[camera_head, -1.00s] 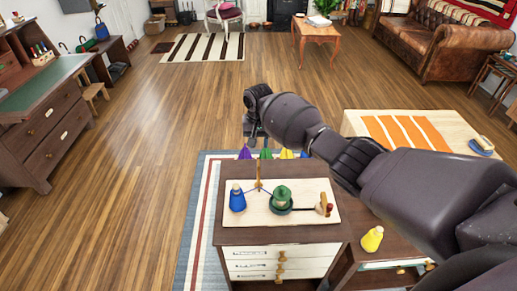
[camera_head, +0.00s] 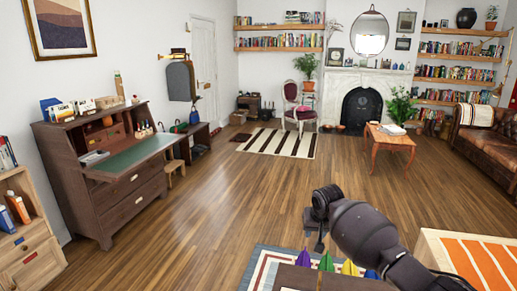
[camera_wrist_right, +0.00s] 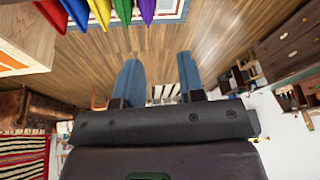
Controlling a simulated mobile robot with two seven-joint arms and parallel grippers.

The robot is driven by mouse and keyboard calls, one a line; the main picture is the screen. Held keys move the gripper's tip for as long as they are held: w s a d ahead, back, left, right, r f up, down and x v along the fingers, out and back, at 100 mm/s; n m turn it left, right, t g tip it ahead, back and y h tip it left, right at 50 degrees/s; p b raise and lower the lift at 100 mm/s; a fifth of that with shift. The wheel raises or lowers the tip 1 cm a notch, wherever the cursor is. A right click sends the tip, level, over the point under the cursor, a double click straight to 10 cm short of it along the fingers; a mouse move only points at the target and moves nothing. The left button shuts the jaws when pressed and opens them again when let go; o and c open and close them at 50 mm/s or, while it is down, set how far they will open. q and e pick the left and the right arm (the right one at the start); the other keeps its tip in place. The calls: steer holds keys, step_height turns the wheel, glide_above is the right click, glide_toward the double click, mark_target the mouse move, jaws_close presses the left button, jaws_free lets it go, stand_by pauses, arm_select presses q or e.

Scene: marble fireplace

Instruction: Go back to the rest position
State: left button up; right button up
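My right arm comes in from the lower right in the head view. Its gripper (camera_head: 317,232) hangs in front of the wooden floor, above and left of a row of coloured pointed pieces. In the right wrist view the two blue fingers (camera_wrist_right: 159,76) stand well apart with nothing between them. My left gripper is in neither view.
The coloured pointed pieces (camera_head: 326,262) stand at the bottom edge, by a blue-edged rug (camera_head: 262,262). A low table with an orange-striped cloth (camera_head: 480,262) is at the lower right. A dark desk (camera_head: 110,205) is at left. The middle floor is clear.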

steer(key=w+a+r+n+t+y, duration=0.2)
steer(key=a+r+n+t, duration=0.15)
steer(key=r+t, duration=0.2)
steer(key=s+d+f+h, duration=0.1)
steer(key=s+d+f, duration=0.3)
steer(key=s, duration=1)
steer(key=s+d+f+m+t+h, duration=0.1)
steer(key=s+d+f, duration=0.3)
steer(key=s+f, duration=0.6)
steer(key=s+d+f+t, duration=0.1)
steer(key=s+d+f, duration=0.3)
steer(key=s, duration=1.6)
step_height(320, 180, down, 3)
steer(key=shift+s+f+m+h+b, duration=0.15)
steer(key=shift+s+m+h+b, duration=0.05)
steer(key=shift+m+h+b, duration=0.2)
